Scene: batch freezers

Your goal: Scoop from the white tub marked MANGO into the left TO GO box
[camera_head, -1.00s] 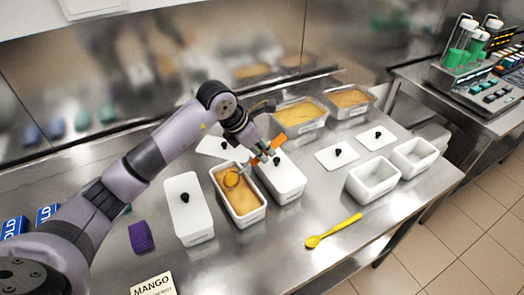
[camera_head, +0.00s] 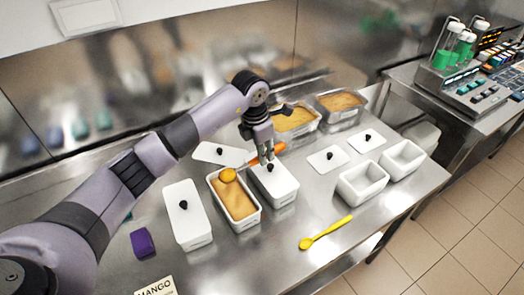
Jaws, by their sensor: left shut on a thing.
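My left gripper (camera_head: 266,158) is shut on the orange handle (camera_head: 252,162) of a scoop, above the lidded white tub. The scoop's rounded orange-yellow bowl (camera_head: 228,175) is over the far end of the open white tub (camera_head: 241,227), which holds orange ice cream (camera_head: 234,198). I cannot tell whether the bowl touches the ice cream or carries any. The tub's label is too small to read; a card printed MANGO (camera_head: 155,288) lies at the front. Two empty white boxes stand at the right: the left one (camera_head: 360,195) and the right one (camera_head: 401,168). Their markings are unreadable. My right gripper is not visible.
Closed white tubs (camera_head: 187,218) (camera_head: 275,190) flank the open one. A loose lid (camera_head: 222,153) lies behind it. Two steel pans (camera_head: 297,122) (camera_head: 341,104) stand at the back, with small lids (camera_head: 327,160) nearby. A yellow spoon (camera_head: 325,233) lies in front; bare steel surrounds it.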

